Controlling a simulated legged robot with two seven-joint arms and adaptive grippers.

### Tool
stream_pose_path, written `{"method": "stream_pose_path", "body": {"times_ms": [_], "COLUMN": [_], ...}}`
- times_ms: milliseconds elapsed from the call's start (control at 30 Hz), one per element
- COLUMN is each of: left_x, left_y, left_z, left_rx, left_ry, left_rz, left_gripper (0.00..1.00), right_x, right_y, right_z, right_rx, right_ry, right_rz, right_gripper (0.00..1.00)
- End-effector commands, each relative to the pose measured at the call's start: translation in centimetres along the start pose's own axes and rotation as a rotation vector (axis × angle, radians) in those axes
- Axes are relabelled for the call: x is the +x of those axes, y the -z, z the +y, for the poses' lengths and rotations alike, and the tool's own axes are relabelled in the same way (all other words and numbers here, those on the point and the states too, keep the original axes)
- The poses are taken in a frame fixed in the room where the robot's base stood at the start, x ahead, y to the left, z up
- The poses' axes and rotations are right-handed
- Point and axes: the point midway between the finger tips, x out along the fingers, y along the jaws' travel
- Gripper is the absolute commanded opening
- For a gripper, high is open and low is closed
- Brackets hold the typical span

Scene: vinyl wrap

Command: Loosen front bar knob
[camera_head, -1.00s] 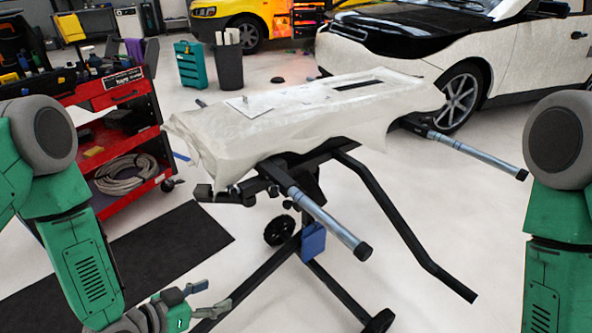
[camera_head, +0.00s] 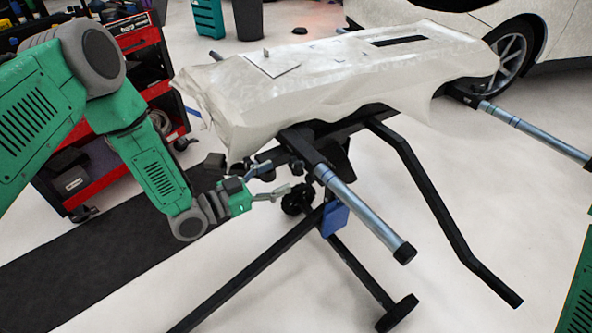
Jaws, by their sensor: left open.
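The front bar (camera_head: 362,212) is a silver tube with a black end cap, sticking out toward the lower right from the black stand. A small dark knob-like part (camera_head: 297,168) shows under the bar's black sleeve (camera_head: 299,145); its exact shape is too small to tell. My left gripper (camera_head: 280,178) is open and empty, just left of this part. Its fingers point right toward it, and a small gap seems to separate them. My right gripper is out of view; only a bit of my right arm shows at the right edge.
A white-wrapped panel (camera_head: 340,75) lies on the stand above my gripper. A red tool cart (camera_head: 140,40) stands behind my left arm.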

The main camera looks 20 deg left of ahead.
Motion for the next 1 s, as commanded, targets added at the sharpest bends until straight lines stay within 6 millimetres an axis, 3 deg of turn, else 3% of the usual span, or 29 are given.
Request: {"method": "stream_pose_path", "body": {"times_ms": [100, 300, 700, 733, 867, 1000], "left_x": [2.4, 5.1, 5.9, 5.9, 5.9, 5.8], "left_y": [-0.1, 0.0, 0.0, 0.0, 0.0, 0.0], "left_z": [0.1, 0.1, 0.1, 0.1, 0.1, 0.0], "left_rx": [0.003, 0.001, 0.000, 0.000, 0.000, -0.001], "left_ry": [-0.001, -0.001, 0.000, 0.000, 0.000, 0.001], "left_rz": [0.001, 0.000, -0.001, -0.001, -0.002, -0.002], "left_gripper": [0.61, 0.61, 0.61, 0.58, 0.12, 0.11], "right_x": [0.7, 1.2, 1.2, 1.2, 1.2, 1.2], "right_y": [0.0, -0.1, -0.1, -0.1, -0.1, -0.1], "right_z": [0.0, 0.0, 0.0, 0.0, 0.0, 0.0], "right_rx": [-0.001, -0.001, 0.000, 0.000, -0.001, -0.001], "right_ry": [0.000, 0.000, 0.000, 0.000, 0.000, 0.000], "right_rz": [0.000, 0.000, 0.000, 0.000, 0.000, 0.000], "right_gripper": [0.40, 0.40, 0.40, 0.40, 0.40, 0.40]}}
